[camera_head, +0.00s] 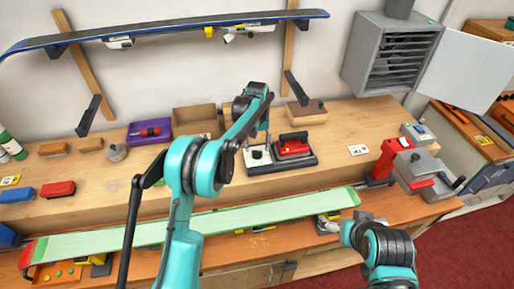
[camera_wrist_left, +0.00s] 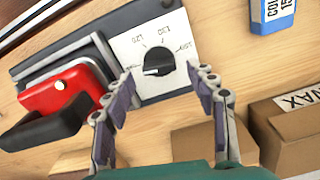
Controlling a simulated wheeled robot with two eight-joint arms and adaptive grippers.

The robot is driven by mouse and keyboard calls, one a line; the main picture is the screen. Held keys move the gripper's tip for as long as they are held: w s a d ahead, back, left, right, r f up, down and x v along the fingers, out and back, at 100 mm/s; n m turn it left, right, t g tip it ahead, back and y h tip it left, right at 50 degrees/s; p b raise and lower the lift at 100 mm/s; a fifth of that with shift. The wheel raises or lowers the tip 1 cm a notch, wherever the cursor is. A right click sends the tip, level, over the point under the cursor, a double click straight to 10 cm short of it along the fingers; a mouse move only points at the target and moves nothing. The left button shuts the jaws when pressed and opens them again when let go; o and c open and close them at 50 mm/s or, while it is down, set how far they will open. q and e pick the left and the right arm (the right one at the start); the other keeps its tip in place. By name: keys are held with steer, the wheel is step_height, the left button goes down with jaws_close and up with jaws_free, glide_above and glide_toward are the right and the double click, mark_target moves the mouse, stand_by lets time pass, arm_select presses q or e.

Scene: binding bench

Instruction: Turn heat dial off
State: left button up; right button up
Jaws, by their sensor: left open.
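The heat dial (camera_wrist_left: 158,61) is a black knob on a white panel with printed markings in the left wrist view. Its pointer is toward the left side of the picture. The panel is on the dark iron base (camera_head: 304,159), beside a red iron with a black handle (camera_head: 293,144); the red iron also shows in the left wrist view (camera_wrist_left: 65,95). My left gripper (camera_wrist_left: 160,75) is open, its fingertips either side of the dial and apart from it; in the head view it (camera_head: 258,146) is above the panel, partly hidden by its own arm.
My right gripper (camera_head: 331,222) is low at the right, near the green ski (camera_head: 240,218) along the bench front. Open cardboard boxes (camera_head: 197,120) and a purple tray (camera_head: 148,138) stand behind. A blue box (camera_wrist_left: 275,12) lies beside the iron base.

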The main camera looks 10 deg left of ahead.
arm_select(q)
step_height(320, 180, up, 11)
steer(key=shift+f, duration=0.15)
stand_by(0.4)
steer(key=s+a+r+m+t+b, duration=0.1)
steer(key=s+a+r+t+b, duration=0.15)
steer(key=s, duration=0.65)
steer(key=s+a+r+t+b, duration=0.1)
steer(key=s+a+r+b, duration=0.15)
steer(key=s, duration=0.55)
steer(key=s+a+f+t, duration=0.1)
steer(key=s+f, duration=0.2)
steer(key=s, duration=0.2)
steer(key=s+a+f+t+b, duration=0.1)
steer(key=s+f, duration=0.3)
steer(key=s, duration=0.2)
steer(key=s+f+m+t+b, duration=0.1)
steer(key=s+f, duration=0.3)
steer(key=s, duration=0.2)
steer(key=shift+s+a+f+t, duration=0.2)
steer(key=shift+a+t, duration=0.05)
steer(key=shift+a, duration=0.15)
steer(key=shift+s+f, duration=0.25)
steer(key=shift+f, duration=0.1)
